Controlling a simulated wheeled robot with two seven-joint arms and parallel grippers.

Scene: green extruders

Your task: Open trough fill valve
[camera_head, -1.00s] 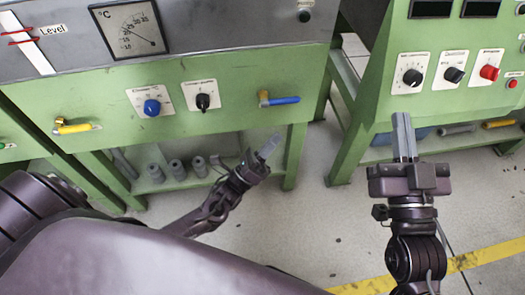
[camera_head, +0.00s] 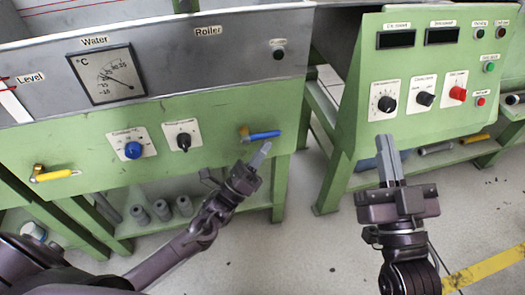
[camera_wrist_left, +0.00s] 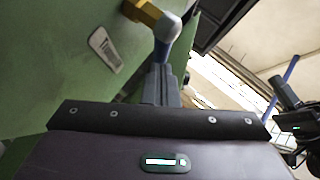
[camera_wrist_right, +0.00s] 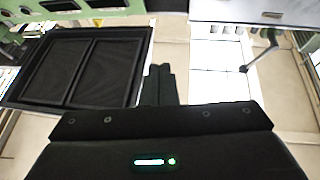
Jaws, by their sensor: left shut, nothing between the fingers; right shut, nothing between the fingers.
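A valve with a blue lever (camera_head: 262,135) and brass body sits at the right end of the green trough front, its lever lying about level and pointing right. Another valve with a yellow lever (camera_head: 58,175) sits at the left end, its lever also about level. My left gripper (camera_head: 262,153) is shut and empty, with its tips just below the blue lever. My right gripper (camera_head: 389,150) is shut and empty, before the green control cabinet.
A blue knob (camera_head: 133,150) and a black knob (camera_head: 183,141) are on the trough front, left of the blue lever. The control cabinet (camera_head: 350,110) with knobs and buttons stands at right. Grey cylinders (camera_head: 161,210) stand on the low shelf. The floor in front is clear.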

